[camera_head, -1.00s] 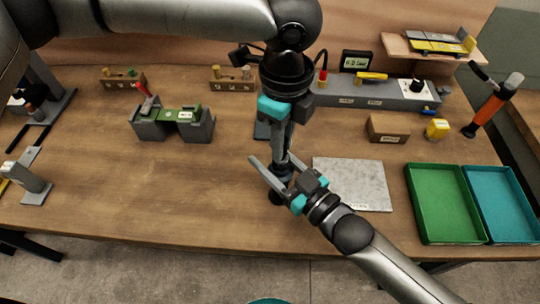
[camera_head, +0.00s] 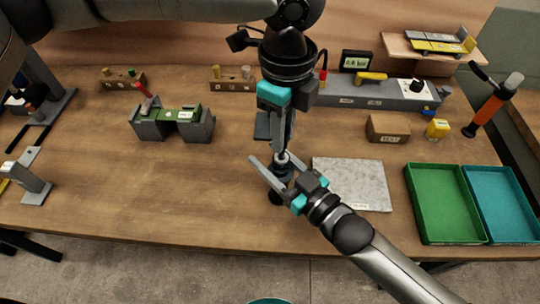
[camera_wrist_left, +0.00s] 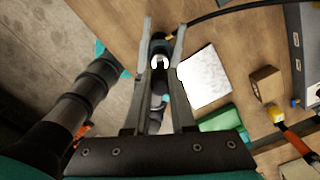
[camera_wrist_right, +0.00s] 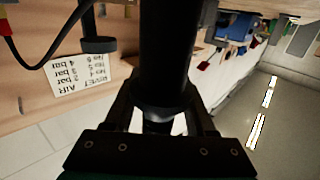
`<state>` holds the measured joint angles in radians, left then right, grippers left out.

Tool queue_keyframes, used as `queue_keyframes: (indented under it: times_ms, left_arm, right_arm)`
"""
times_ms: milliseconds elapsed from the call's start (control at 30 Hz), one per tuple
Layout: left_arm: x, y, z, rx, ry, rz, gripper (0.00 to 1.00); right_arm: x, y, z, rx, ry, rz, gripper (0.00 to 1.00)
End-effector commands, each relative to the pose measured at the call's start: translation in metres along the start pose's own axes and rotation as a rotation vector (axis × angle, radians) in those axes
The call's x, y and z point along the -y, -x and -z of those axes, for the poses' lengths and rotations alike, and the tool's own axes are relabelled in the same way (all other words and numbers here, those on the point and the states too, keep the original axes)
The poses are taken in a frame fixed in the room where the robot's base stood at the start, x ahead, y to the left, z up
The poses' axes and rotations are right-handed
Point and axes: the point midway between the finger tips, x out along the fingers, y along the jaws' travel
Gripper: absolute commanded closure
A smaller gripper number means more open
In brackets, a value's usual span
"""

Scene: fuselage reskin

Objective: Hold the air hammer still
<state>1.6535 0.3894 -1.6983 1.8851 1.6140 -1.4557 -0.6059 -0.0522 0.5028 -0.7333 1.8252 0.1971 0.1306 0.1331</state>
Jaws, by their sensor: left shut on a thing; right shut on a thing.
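The air hammer (camera_head: 277,196) is a dark, upright cylinder above the front middle of the bench. My right gripper (camera_head: 270,172) reaches in from the lower right and is shut around its body. In the right wrist view the black body (camera_wrist_right: 165,60) stands between the fingers. My left gripper (camera_head: 281,150) points down from above, directly over the hammer, shut on a small pale part at its upper end (camera_head: 283,158). In the left wrist view a pale ring (camera_wrist_left: 160,62) and dark body show between the fingers. The exact finger contact is hidden.
A grey plate (camera_head: 352,184) lies just right of the hammer. Green (camera_head: 445,238) and teal (camera_head: 503,239) trays stand at the right. A brown box (camera_head: 387,128) and a long grey unit with a display (camera_head: 356,60) are behind.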

Motion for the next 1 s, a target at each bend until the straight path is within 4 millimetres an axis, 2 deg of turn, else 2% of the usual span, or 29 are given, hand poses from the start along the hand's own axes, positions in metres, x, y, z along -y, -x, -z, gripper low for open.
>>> queue_keyframes:
  times_ms: [267, 600, 800, 833, 1000]
  left_arm:
    - [0.000, 0.007, 0.000, 0.000, 0.000, 0.000, 1.00]
    - [0.000, 0.031, 0.000, 0.001, 0.000, 0.000, 1.00]
    - [0.000, 0.032, 0.000, 0.000, 0.000, 0.000, 1.00]
    - [0.000, 0.031, 0.000, 0.001, 0.000, 0.000, 1.00]
    - [0.000, 0.031, 0.000, 0.001, 0.000, 0.000, 1.00]
  right_arm:
    - [0.000, 0.000, 0.000, 0.001, 0.000, 0.000, 1.00]
    - [0.000, 0.000, 0.000, 0.001, 0.000, 0.000, 1.00]
    - [0.000, 0.000, 0.000, 0.001, 0.000, 0.000, 1.00]
    - [0.000, 0.000, 0.000, 0.001, 0.000, 0.000, 0.43]
    - [0.000, 0.000, 0.000, 0.001, 0.000, 0.000, 0.24]
